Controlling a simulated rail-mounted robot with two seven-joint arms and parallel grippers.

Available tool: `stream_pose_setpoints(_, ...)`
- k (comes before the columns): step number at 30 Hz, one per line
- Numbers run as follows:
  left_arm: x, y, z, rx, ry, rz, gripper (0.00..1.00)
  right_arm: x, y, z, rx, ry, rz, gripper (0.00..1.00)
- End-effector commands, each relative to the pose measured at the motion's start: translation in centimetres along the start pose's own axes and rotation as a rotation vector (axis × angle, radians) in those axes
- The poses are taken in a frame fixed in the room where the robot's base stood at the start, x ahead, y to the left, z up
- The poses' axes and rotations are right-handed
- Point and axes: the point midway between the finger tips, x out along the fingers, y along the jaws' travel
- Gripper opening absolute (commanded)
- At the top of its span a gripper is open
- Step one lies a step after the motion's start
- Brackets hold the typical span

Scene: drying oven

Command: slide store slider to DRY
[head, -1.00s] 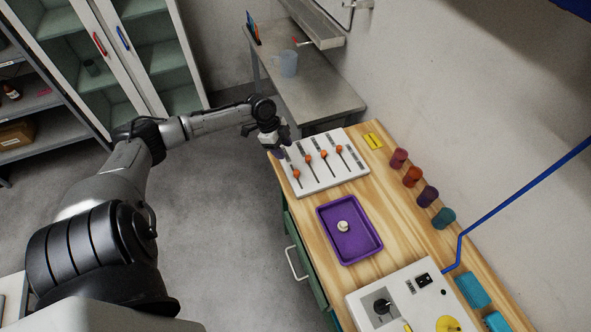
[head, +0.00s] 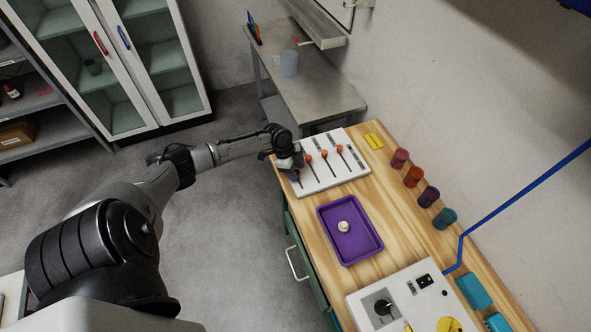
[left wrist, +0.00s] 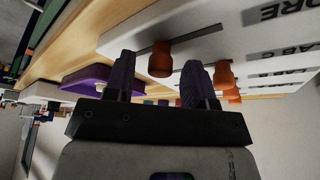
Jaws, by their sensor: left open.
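A white slider panel (head: 332,178) with several orange knobs in slots lies on the wooden bench. My left gripper (head: 292,173) is over the panel's left edge, at the leftmost slider, and hides that knob in the head view. In the left wrist view my left gripper (left wrist: 158,82) is open. The nearest orange knob (left wrist: 160,60) shows between and just beyond its fingertips; I cannot tell whether they touch it. A label ending in "ORE" (left wrist: 280,11) lies on the panel. Another knob (left wrist: 223,77) shows just beside the right finger. My right gripper is not in view.
A purple tray (head: 326,232) with a small white item is in front of the panel. A white control box (head: 361,300) is nearer. Several coloured cylinders (head: 412,176) line the bench's wall side. A yellow block (head: 373,140) lies behind the panel.

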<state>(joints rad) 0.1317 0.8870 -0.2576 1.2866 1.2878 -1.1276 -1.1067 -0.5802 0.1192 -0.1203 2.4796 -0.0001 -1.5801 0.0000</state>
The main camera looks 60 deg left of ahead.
Motion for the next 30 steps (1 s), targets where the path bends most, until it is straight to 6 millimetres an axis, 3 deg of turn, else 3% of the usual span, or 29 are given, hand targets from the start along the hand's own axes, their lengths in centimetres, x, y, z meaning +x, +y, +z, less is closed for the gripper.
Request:
stream_pose_setpoints(5, 0.01, 0.01, 0.00, 0.000, 0.000, 0.000, 0.50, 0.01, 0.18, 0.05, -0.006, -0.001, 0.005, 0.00)
stream_pose_setpoints(21, -0.01, 0.03, 0.02, -0.001, 0.000, 0.001, 0.00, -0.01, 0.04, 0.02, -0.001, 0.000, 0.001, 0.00)
stream_pose_setpoints(30, -0.03, 0.26, -0.25, 0.000, 0.000, 0.002, 0.00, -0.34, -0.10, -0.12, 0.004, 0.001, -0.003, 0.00)
